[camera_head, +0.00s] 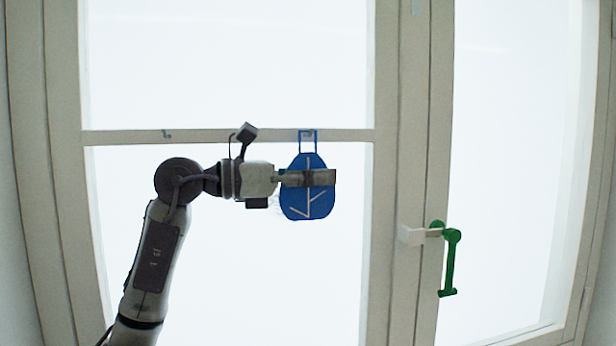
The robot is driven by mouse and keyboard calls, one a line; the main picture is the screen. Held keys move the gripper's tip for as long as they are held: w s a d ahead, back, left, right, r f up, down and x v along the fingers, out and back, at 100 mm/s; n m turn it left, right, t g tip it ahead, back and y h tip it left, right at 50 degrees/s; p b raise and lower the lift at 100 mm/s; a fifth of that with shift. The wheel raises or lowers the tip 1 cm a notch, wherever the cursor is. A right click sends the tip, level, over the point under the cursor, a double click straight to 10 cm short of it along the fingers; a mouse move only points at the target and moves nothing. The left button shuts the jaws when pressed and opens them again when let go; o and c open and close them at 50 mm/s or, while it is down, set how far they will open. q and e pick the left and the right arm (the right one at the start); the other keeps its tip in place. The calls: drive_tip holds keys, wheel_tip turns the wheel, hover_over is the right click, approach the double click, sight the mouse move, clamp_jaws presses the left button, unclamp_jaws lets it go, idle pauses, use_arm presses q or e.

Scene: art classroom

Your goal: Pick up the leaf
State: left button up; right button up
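The blue leaf (320,204) is a flat rounded shape with pale vein lines and a square loop at its top. It hangs upright in front of the window, its loop at the crossbar. My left gripper (310,178) reaches in from the left, and its fingers lie across the leaf's upper middle, covering part of it. I cannot tell whether the fingers are closed on the leaf or only in front of it. My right gripper is not in view.
The window frame's crossbar (230,136) runs behind my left arm, with a small hook (167,133) on it. A green window handle (450,262) sticks out at the right. Bright panes fill the background.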

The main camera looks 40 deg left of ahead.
use_arm(q)
drive_tip(key=shift+w+d, duration=0.15)
drive_tip(key=shift+w, duration=0.1)
clamp_jaws()
drive_tip(key=shift+s+r, duration=0.1)
drive_tip(key=shift+r, duration=0.15)
